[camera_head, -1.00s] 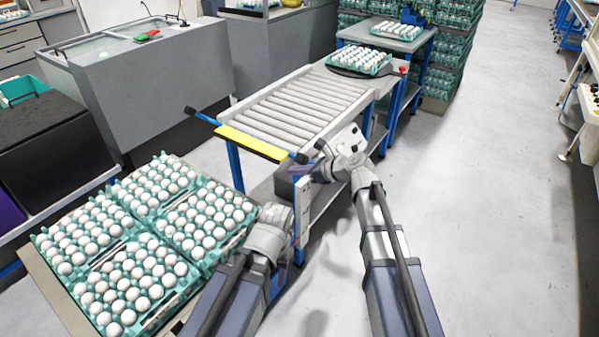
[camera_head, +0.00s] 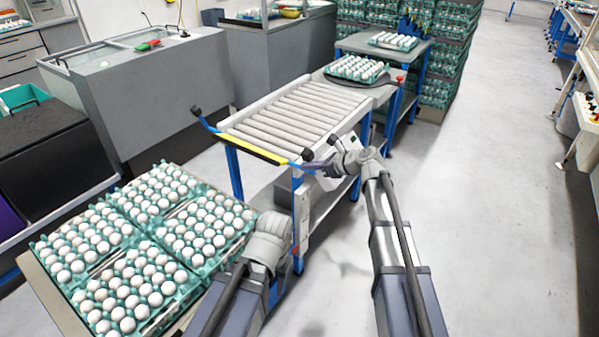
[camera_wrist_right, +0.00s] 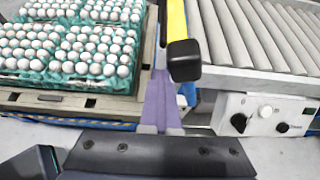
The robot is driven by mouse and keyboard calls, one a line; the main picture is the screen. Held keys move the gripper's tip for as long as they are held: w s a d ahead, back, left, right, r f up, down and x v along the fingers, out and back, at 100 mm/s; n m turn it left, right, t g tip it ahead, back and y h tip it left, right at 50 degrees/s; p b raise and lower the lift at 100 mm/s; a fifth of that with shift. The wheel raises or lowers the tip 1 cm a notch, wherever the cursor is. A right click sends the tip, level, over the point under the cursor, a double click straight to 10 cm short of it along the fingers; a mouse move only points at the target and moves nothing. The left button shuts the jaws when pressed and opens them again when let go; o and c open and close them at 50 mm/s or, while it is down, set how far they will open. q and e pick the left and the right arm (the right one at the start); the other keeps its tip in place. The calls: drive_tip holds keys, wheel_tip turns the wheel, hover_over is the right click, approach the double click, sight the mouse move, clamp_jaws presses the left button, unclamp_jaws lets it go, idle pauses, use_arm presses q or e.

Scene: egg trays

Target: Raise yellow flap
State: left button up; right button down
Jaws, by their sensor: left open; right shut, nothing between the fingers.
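The yellow flap (camera_head: 252,148) is a narrow bar across the near end of the roller conveyor (camera_head: 300,110). Black knobs sit at its ends on blue arms; the right knob (camera_head: 308,154) is close to my right gripper (camera_head: 308,167). My right gripper's purple fingers are shut and empty, just below that knob in the head view. In the right wrist view the shut fingers (camera_wrist_right: 161,98) lie left of the black knob (camera_wrist_right: 185,60) and the flap (camera_wrist_right: 177,22); contact is unclear. My left gripper (camera_head: 292,248) is open, low beside the egg trays, its fingers mostly hidden.
Several teal egg trays (camera_head: 150,238) full of white eggs stand at the lower left. Another egg tray (camera_head: 357,79) sits at the conveyor's far end. A control panel (camera_wrist_right: 262,117) with black knobs is on the conveyor's side.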

drive_tip(key=w, duration=0.1)
drive_tip(key=w+d, duration=0.1)
drive_tip(key=w, duration=0.1)
drive_tip(key=shift+d+f, duration=0.25)
drive_tip(key=shift+d, duration=0.1)
use_arm(q)
drive_tip(key=shift+w+d+f, duration=0.15)
drive_tip(key=shift+w+f, duration=0.05)
drive_tip(key=shift+w, duration=0.15)
use_arm(e)
drive_tip(key=w+d, duration=0.1)
drive_tip(key=w, duration=0.1)
drive_tip(key=w+d, duration=0.1)
drive_tip(key=shift+w+d, duration=0.35)
drive_tip(key=shift+d, duration=0.05)
drive_tip(key=s+d, duration=0.7)
drive_tip(key=shift+s, duration=0.25)
